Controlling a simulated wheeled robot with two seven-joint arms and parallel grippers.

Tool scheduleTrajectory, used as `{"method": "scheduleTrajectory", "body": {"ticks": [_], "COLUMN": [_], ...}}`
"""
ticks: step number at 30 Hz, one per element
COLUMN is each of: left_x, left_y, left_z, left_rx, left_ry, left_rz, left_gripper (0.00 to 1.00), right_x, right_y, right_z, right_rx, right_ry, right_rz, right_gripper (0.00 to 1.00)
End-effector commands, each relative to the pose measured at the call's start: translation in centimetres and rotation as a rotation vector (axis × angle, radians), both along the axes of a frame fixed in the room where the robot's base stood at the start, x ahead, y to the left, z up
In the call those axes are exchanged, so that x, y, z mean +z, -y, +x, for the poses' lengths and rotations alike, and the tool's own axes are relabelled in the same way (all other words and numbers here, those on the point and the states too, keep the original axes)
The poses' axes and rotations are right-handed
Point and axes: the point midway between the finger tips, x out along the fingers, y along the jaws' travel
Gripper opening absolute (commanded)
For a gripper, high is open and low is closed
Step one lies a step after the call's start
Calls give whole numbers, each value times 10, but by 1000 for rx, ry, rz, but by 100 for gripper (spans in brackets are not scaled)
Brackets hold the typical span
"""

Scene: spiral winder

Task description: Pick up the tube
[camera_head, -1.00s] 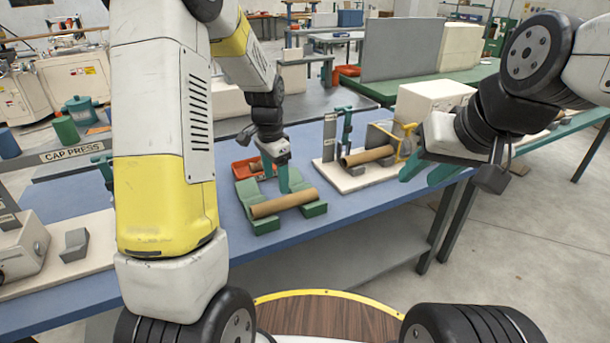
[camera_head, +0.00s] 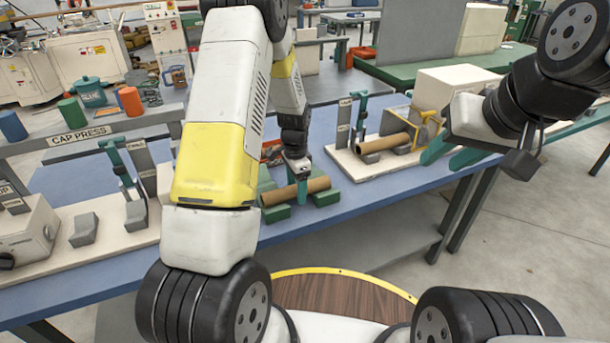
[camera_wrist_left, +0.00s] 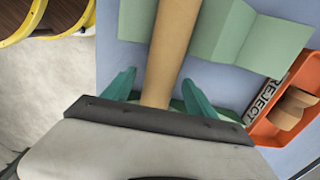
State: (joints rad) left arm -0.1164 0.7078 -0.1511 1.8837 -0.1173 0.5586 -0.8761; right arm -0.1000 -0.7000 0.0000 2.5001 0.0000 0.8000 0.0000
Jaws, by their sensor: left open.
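A brown cardboard tube (camera_head: 315,185) lies across a green cradle (camera_head: 326,199) on the blue bench. My left gripper (camera_head: 302,192) is at the tube, pointing down. In the left wrist view, the tube (camera_wrist_left: 172,45) runs between the two teal fingers of my left gripper (camera_wrist_left: 159,78). The fingers are open, one on each side, with gaps to the tube. The tube's near end is hidden behind the gripper body. My right gripper (camera_head: 453,155) is open and empty above the right part of the bench.
A second brown tube (camera_head: 382,143) lies on a station with a cream base (camera_head: 364,172), right of the cradle. A red-orange reject tray (camera_wrist_left: 266,131) with brown rings sits beside the cradle. The cap press station (camera_head: 82,134) stands at the left.

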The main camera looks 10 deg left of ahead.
Motion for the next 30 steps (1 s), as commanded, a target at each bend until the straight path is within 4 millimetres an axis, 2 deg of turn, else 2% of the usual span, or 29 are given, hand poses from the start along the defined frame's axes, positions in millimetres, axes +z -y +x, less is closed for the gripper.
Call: {"method": "scheduleTrajectory", "body": {"ticks": [4, 5, 12, 15, 23, 30], "left_x": [0, 0, 0, 0, 2, 21], "left_y": [0, 0, 0, 0, 0, 0], "left_z": [0, 0, 0, 0, 0, 1], "left_rx": [0, 0, 0, 0, 0, 1], "left_ry": [0, 0, 0, 0, 0, 3], "left_rz": [0, 0, 0, 0, 0, -1], "left_gripper": [66, 62, 15, 0, 0, 0], "right_x": [0, 0, 0, 0, 0, 0], "right_y": [0, 0, 0, 0, 0, 0], "right_z": [0, 0, 0, 0, 0, 0], "right_rx": [0, 0, 0, 0, 0, 0], "right_ry": [0, 0, 0, 0, 0, 0], "right_rz": [0, 0, 0, 0, 0, 0], "right_gripper": [36, 36, 36, 36, 36, 36]}}
